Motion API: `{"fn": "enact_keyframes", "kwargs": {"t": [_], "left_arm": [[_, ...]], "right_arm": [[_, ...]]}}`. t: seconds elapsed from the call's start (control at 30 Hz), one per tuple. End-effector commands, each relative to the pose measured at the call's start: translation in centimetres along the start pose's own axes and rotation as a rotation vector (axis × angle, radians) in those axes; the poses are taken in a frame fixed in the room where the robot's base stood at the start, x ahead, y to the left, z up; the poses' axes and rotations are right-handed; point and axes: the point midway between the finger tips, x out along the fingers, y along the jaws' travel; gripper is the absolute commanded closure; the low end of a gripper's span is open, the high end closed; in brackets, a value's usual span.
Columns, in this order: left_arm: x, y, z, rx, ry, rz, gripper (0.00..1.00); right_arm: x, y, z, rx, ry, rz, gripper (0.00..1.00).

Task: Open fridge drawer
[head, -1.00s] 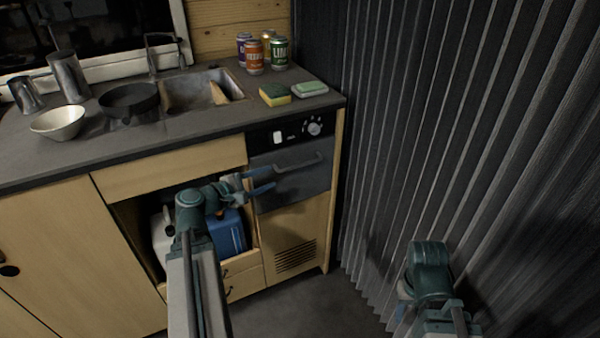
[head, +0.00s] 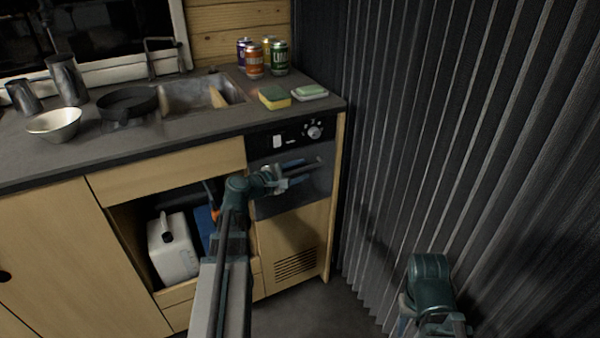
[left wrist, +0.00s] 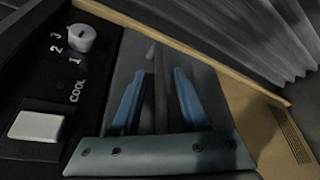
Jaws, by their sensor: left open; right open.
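The fridge drawer (head: 312,185) is a dark grey front under a black control panel, and it appears shut. Its bar handle (head: 318,161) runs across the upper part of the front. My left gripper (head: 292,176) is at the drawer front by the handle, partly hidden by its own wrist. In the left wrist view its two blue fingers (left wrist: 159,74) are spread, with the handle bar (left wrist: 152,50) extending from between them. I cannot tell whether they touch it. My right gripper (head: 402,324) is low at the right, mostly hidden behind its arm and away from the drawer.
The control panel has a knob (head: 314,130) and a white switch (head: 277,142). Left of the fridge, an open compartment holds a white canister (head: 172,250). A corrugated wall (head: 440,150) closes off the right.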

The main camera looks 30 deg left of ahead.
Motion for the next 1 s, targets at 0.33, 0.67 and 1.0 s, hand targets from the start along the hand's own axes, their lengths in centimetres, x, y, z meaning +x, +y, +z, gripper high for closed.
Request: {"fn": "enact_keyframes", "kwargs": {"t": [0.33,0.67,1.0], "left_arm": [[0.39,0.00,0.03,0.000,0.000,0.000,0.55],[0.37,0.00,0.02,0.000,0.000,0.000,1.00],[0.36,-0.02,0.02,0.001,0.000,0.000,1.00]], "right_arm": [[0.07,0.00,0.00,0.000,0.000,0.000,0.50],[0.07,0.00,0.00,0.000,0.000,0.000,0.50],[0.07,0.00,0.00,0.000,0.000,0.000,0.50]]}}
